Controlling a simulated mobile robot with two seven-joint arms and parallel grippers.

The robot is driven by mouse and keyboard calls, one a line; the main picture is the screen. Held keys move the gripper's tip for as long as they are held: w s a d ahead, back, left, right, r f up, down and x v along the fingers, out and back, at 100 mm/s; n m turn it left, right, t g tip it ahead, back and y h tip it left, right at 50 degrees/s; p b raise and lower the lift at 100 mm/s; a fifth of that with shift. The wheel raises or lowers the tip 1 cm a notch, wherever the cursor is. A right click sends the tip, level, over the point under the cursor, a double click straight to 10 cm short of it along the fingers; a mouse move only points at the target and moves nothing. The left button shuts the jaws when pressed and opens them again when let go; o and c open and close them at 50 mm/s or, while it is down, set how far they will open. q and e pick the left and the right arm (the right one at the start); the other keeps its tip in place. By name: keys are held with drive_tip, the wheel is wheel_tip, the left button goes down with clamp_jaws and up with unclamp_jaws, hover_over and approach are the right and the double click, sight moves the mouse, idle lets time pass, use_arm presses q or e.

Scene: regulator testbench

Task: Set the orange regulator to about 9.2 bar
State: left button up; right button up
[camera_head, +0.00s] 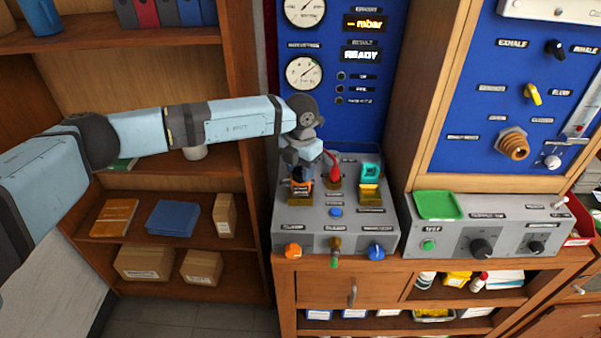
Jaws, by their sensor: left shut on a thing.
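A grey test box (315,215) stands on the wooden bench top. An orange part (302,187) with a dark body sits at the left of its upper face, largely hidden by my left gripper (302,176). My left gripper points down from above and is shut on this orange part. An orange knob (292,250) is on the lower left front of the same box, clear of the gripper. Two round gauges, an upper one (305,10) and a lower one (304,72), are on the blue panel behind; their readings are too small to tell. My right gripper is not in view.
Beside the held part are a red lever (332,168) and a teal part (370,171). A blue knob (376,250) is at the box's right front. A grey unit (510,240) with a green tray (438,205) stands to the right. Wooden shelves (245,100) are at left.

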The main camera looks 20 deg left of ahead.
sight(300, 171)
use_arm(q)
drive_tip(key=n+b, duration=0.1)
drive_tip(key=n, duration=0.3)
drive_tip(key=shift+n+b, duration=0.4)
drive_tip(key=shift+n, duration=0.8)
drive_tip(key=shift+r, duration=0.1)
drive_tip(key=o, duration=0.9)
drive_tip(key=shift+o, duration=0.2)
wheel_tip(300, 171, up, 14)
drive_tip(key=b, duration=0.2)
